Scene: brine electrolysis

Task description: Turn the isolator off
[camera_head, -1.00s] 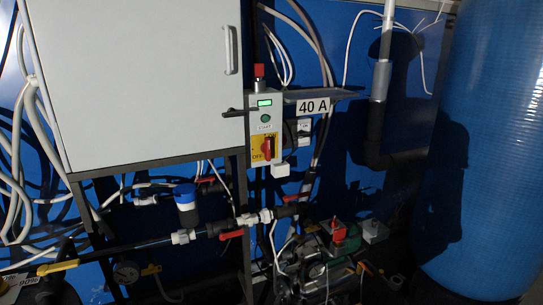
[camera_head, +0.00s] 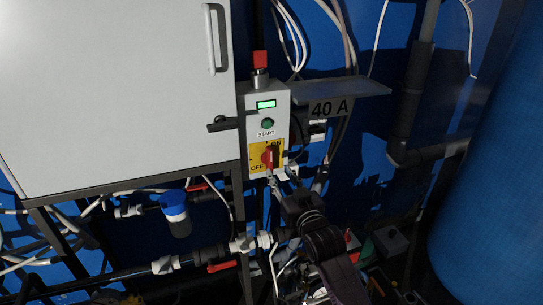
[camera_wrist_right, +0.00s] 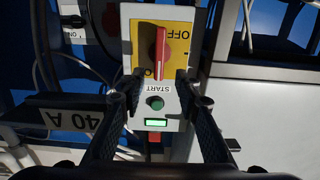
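The isolator is a red rotary handle (camera_head: 269,156) on a yellow ON/OFF plate (camera_head: 255,150), low on the front of a grey control box (camera_head: 283,107). The handle stands roughly upright, with one end towards the ON mark. In the right wrist view, the red handle (camera_wrist_right: 159,52) appears upside down, beyond my fingertips. My right gripper (camera_head: 282,174) is just below the handle in the head view. My left gripper is not in view.
A green START button (camera_head: 267,123) and lit display (camera_head: 266,104) are above the handle. A shelf marked 40 A (camera_head: 345,86) juts out right. A white cabinet (camera_head: 110,90) stands left, pipes and valves (camera_head: 215,256) run below, and a blue tank (camera_head: 495,170) is right.

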